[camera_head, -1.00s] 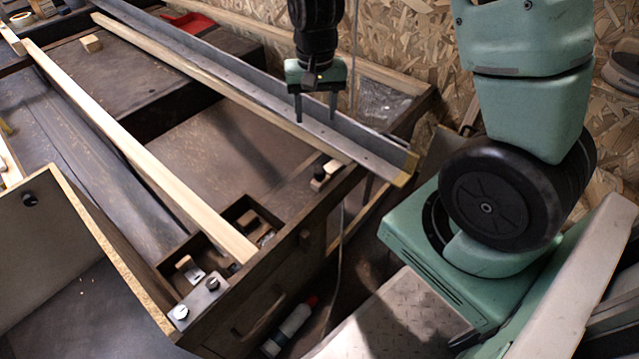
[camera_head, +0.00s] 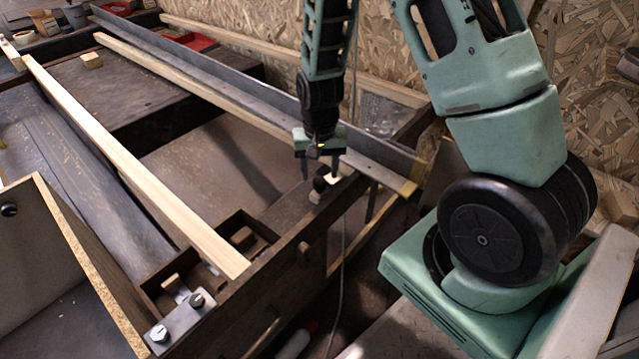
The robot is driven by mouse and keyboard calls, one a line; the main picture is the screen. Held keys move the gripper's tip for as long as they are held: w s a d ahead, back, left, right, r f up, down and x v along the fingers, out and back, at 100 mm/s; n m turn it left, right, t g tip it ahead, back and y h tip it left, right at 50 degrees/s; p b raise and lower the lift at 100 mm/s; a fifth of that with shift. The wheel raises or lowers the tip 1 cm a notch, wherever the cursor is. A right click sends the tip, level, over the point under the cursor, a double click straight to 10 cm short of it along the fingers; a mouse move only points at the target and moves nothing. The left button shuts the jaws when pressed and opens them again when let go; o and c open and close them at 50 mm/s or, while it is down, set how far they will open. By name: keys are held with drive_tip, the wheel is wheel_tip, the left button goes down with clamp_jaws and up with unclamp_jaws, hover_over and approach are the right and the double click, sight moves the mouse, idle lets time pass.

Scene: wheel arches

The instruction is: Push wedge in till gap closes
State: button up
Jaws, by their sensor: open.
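A small pale piece (camera_head: 332,180), possibly the wedge, sits beside a dark knob (camera_head: 318,187) at the right end of the dark workbench frame. My gripper (camera_head: 320,172) points down over this corner, open, with one finger on each side of the knob in the picture. The right finger overlaps the pale piece; I cannot tell whether it touches. The fingers look empty. Any gap at the piece is too small to make out.
Pale wooden strips (camera_head: 130,150) lie lengthwise along the bench. A pocket with small blocks (camera_head: 243,237) is left of the gripper. A chipboard wall stands behind.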

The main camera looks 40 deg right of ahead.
sight(338, 174)
drive_tip(key=shift+f+b, duration=0.35)
drive_tip(key=shift+f, duration=0.95)
clamp_jaws()
drive_tip(key=shift+w+d+r+p, duration=0.15)
drive_tip(key=shift+d+p, duration=0.25)
drive_tip(key=shift+d, duration=0.2)
drive_tip(key=shift+w+d+p, duration=0.1)
drive_tip(key=shift+d+p, duration=0.3)
drive_tip(key=shift+d, duration=0.35)
unclamp_jaws()
